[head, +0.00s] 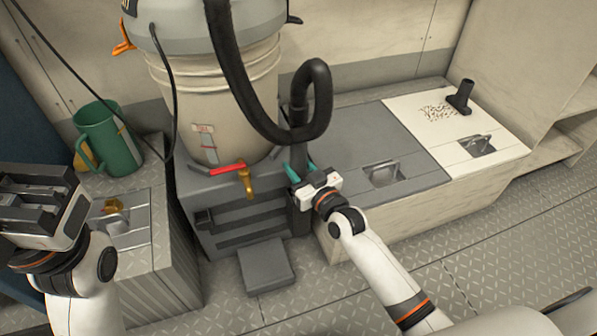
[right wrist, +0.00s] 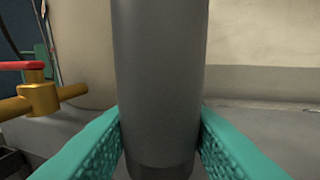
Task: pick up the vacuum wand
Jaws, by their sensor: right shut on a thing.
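The vacuum wand (head: 298,140) is a dark grey tube standing about upright in front of the big drum vacuum (head: 215,95). Its upper end meets the looped black hose (head: 322,95). My right gripper (head: 301,171) has its teal fingers on either side of the wand. In the right wrist view the grey wand (right wrist: 158,80) fills the space between the teal fingers, which press on both sides. The wand's lower part is largely hidden behind my gripper in the head view. My left gripper (head: 38,190) is raised at the left, away from the wand; its jaw opening is unclear.
A brass valve with a red handle (head: 228,169) sits just left of the wand. A green jug (head: 106,140) stands on the left locker. A dark nozzle (head: 461,97) and dark crumbs lie on the white hatch (head: 500,140) at right. A grey pedal-like step (head: 266,265) juts out below.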

